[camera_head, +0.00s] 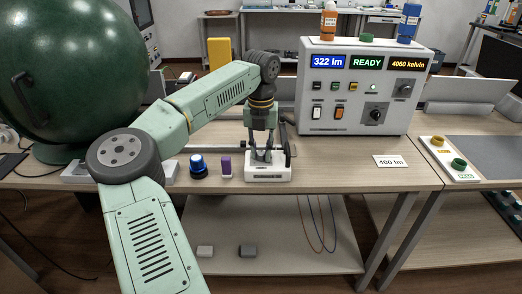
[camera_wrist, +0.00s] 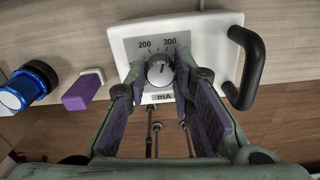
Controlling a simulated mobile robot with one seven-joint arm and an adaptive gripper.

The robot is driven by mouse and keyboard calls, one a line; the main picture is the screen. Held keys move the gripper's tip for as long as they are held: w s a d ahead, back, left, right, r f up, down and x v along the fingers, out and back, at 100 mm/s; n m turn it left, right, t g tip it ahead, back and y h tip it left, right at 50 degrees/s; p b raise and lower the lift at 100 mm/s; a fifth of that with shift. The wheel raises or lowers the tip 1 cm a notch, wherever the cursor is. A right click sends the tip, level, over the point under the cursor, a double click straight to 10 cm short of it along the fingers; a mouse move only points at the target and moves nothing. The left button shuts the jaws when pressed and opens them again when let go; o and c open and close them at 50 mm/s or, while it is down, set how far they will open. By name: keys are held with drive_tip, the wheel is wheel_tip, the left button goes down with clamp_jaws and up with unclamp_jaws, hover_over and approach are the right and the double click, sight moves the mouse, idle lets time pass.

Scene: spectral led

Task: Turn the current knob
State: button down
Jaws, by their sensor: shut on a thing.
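The current knob (camera_wrist: 160,72) is a round grey dial with a pointer on a white box (camera_wrist: 205,33) marked "mA", with a scale showing 200 and 300. The pointer stands between those two numbers, roughly upright in the wrist view. My gripper (camera_wrist: 160,80) comes down over it, its purple-padded fingers on either side of the knob and shut on it. In the head view my gripper (camera_head: 264,157) reaches down to the small white box (camera_head: 268,178) at the table's front edge; the knob is mostly hidden there by the fingers.
A black handle (camera_wrist: 246,68) rises beside the knob. A blue-capped item (camera_head: 198,167) and a purple block (camera_head: 226,166) stand to its left. Behind, a panel (camera_head: 330,110) reads 322 lm, READY and 4060 kelvin. A card (camera_head: 390,161) reads 400 lm. A dark green sphere (camera_head: 60,70) stands left.

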sight(261, 152)
idle(0.3)
drive_tip(key=c, duration=1.4)
unclamp_jaws()
drive_tip(key=shift+o, duration=0.2)
wheel_tip(261, 152, up, 12)
